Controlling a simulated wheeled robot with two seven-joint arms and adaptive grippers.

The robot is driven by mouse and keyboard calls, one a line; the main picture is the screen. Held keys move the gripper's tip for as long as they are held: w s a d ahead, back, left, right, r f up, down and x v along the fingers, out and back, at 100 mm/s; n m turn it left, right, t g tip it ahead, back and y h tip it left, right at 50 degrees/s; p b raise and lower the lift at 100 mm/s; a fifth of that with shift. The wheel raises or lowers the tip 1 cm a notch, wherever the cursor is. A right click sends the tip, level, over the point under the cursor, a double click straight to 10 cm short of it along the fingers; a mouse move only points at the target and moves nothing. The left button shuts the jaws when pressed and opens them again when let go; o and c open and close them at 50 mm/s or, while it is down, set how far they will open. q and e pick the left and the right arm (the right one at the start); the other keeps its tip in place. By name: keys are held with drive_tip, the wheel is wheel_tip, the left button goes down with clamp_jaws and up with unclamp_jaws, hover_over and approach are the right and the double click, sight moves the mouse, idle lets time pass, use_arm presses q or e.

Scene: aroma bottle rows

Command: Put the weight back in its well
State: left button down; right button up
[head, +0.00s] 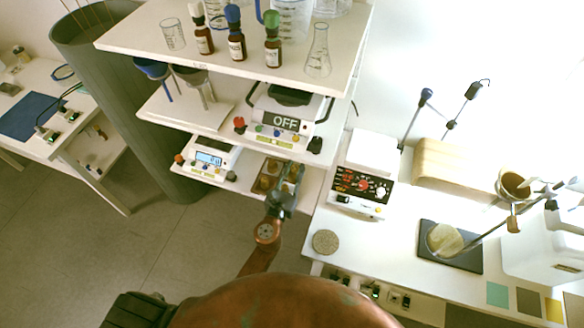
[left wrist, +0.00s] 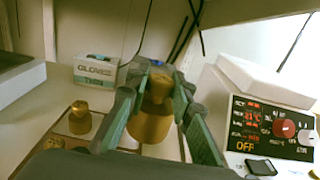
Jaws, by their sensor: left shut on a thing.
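My left gripper (head: 291,184) reaches to the lower shelf in the head view. In the left wrist view its green-grey fingers (left wrist: 158,98) are shut on a large brass weight (left wrist: 150,127), around its knob. The weight is upright. The weight box (head: 259,188) lies on the shelf under and beside the gripper, and its edge shows in the left wrist view (left wrist: 62,126). A smaller brass weight (left wrist: 80,119) stands in the box to the left. I cannot tell whether the held weight's base touches the box. My right gripper is not in view.
A balance (head: 208,157) stands left of the box. A glove box (left wrist: 97,71) stands behind. The control unit (head: 360,187) is on the bench at right. The shelf overhead limits room above.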

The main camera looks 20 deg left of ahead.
use_arm(q)
drive_tip(key=w+a+f+b, duration=0.3)
drive_tip(key=w+f+b, duration=0.3)
drive_tip(key=w, duration=0.1)
drive_tip(key=shift+w+f, duration=0.15)
drive_tip(key=shift+f, duration=0.05)
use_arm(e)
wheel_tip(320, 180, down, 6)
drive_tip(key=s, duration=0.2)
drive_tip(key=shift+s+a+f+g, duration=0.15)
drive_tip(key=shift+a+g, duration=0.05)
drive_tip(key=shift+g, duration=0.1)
use_arm(q)
drive_tip(key=f+b, duration=0.3)
drive_tip(key=f, duration=0.1)
drive_tip(key=shift+w+a+b, duration=0.25)
drive_tip(key=shift+w+b, duration=0.05)
drive_tip(key=shift+w, duration=0.05)
drive_tip(key=shift+r, duration=0.15)
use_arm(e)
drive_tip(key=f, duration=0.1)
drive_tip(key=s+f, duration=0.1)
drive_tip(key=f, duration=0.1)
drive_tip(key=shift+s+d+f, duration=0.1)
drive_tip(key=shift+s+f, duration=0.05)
